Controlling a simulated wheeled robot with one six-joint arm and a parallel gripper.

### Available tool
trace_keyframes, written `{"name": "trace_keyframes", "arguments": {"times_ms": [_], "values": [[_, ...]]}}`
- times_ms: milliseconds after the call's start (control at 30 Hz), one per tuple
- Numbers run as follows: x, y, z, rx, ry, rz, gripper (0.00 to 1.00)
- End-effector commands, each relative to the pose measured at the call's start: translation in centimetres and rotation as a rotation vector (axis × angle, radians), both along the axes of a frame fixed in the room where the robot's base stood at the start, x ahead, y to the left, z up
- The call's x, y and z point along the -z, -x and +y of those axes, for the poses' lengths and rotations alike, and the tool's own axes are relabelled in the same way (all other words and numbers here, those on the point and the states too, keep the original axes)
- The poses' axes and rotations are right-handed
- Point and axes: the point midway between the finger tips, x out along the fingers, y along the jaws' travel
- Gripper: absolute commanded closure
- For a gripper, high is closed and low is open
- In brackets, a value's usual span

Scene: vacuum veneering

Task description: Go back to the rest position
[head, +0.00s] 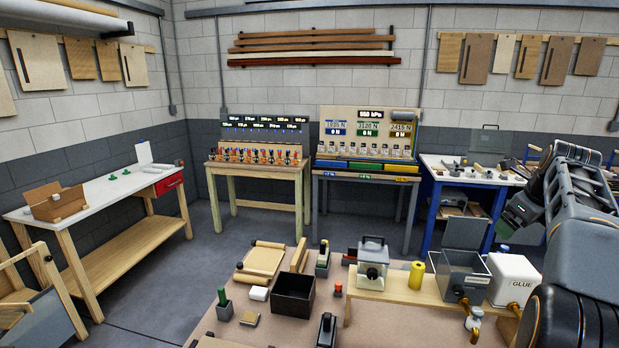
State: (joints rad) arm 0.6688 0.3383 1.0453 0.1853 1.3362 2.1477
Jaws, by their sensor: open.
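My arm rises along the right side of the view, folded. What looks like my gripper (518,213) is the dark end left of the arm, in front of the blue workbench. It is open and nothing shows in it. Its fingertips are small and hard to make out. It is above and behind the grey open-lidded box (462,275) and the white glue box (513,280), apart from both.
A white-topped bench (100,196) stands left; benches line the back wall. Grey floor (160,270) lies open between.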

Motion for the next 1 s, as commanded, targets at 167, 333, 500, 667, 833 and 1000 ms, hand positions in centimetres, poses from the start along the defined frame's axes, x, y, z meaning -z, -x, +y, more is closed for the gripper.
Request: {"name": "trace_keyframes", "arguments": {"times_ms": [167, 333, 500, 667, 833, 1000], "values": [[3.2, 0.5, 0.3, -0.300, 0.129, 0.078, 0.05], [6.8, 2.1, 3.8, -0.802, 0.328, 0.174, 0.05], [10.5, 5.0, 10.5, -1.407, 0.559, 0.247, 0.05], [14.8, 9.9, 18.3, -1.994, 0.783, 0.278, 0.05], [19.0, 15.7, 24.8, -2.393, 0.959, 0.261, 0.05], [20.9, 19.3, 28.3, -2.498, 1.039, 0.219, 0.05]]}}
